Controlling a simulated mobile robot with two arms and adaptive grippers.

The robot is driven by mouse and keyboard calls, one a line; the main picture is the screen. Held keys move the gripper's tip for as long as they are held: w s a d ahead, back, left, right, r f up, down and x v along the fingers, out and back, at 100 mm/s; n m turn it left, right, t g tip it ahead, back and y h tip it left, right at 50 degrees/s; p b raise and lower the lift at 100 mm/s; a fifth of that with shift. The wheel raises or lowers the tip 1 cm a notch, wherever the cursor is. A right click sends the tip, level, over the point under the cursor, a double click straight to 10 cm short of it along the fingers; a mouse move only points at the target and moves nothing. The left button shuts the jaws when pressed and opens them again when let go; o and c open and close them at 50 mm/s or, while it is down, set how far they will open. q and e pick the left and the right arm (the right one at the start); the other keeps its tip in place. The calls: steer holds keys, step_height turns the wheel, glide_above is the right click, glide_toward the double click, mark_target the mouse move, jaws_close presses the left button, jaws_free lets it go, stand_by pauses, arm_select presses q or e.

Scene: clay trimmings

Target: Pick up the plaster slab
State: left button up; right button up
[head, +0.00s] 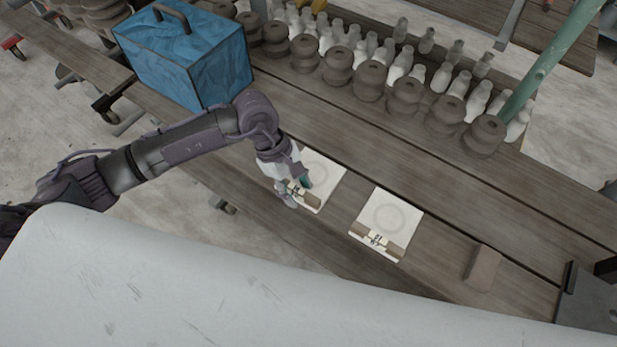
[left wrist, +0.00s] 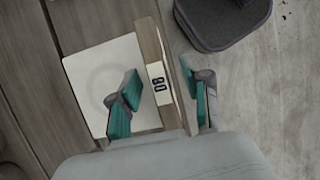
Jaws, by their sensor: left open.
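Two pale plaster slabs, each with a faint ring mark and a brown strip with a label along one edge, lie flat on the wooden table. The left slab (head: 326,169) is at my left gripper, and the other slab (head: 393,211) lies to its right. My left gripper (head: 297,187) is open and empty at the left slab's label end, hiding part of it. In the left wrist view the teal fingers (left wrist: 160,75) stand either side of the strip and its "80" label, one over the slab (left wrist: 85,75). Contact is unclear. My right gripper is not in view.
A blue box (head: 185,52) with a handle stands at the back left. Brown rounded forms (head: 369,80) and white bottles line the back. A brown block (head: 483,268) lies at the right. A dark bin (left wrist: 222,22) shows beyond the table edge. Bare planks surround the slabs.

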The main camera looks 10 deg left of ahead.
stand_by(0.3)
arm_select(q)
steer(key=shift+f, duration=0.1)
jaws_close()
steer(key=shift+r, duration=0.2)
